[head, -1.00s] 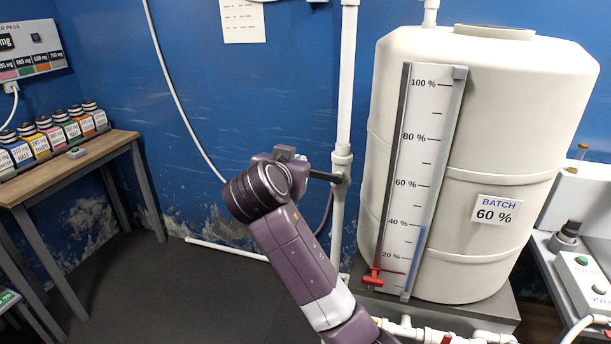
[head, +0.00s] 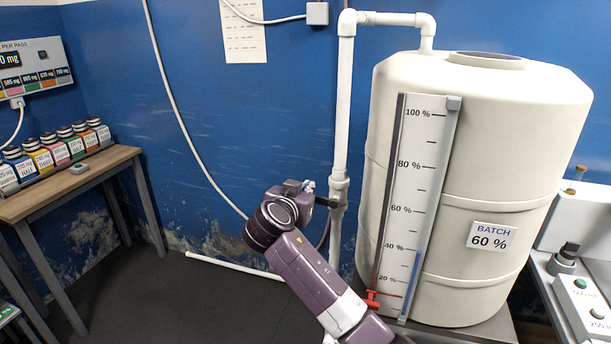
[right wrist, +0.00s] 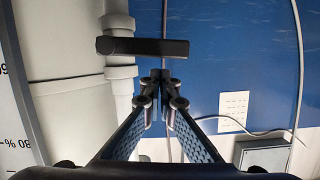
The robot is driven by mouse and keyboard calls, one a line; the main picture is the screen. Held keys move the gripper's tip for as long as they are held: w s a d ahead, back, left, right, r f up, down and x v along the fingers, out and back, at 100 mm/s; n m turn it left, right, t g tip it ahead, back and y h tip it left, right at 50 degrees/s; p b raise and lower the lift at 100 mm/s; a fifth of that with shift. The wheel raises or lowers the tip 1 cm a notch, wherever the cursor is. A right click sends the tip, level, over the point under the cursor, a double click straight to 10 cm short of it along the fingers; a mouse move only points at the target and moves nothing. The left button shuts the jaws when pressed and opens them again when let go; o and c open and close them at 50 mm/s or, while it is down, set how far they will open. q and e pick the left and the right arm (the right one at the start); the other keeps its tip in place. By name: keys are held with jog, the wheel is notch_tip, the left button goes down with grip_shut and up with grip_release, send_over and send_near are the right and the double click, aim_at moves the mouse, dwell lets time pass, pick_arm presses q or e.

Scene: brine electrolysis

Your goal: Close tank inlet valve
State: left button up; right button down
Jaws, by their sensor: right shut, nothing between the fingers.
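The inlet valve sits on the upright white pipe left of the tank (head: 470,130). Its black lever (head: 326,203) lies crosswise to the pipe and points left; it also shows in the right wrist view (right wrist: 142,46). My right gripper (head: 308,186) is beside the lever, partly hidden by its own wrist in the head view. In the right wrist view, its fingers (right wrist: 160,84) are together and empty, just below the lever in the picture; contact is unclear. The tank's gauge (head: 412,200) shows blue to just under 40 %. My left gripper is not in view.
The white pipe (head: 344,100) rises and bends over into the tank top. A batch sign (head: 492,236) on the tank reads 60 %. A red pointer (head: 372,299) is low on the gauge. A wooden table (head: 75,180) with several jars stands left, with open floor between.

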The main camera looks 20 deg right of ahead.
jog(key=shift+f, duration=0.55)
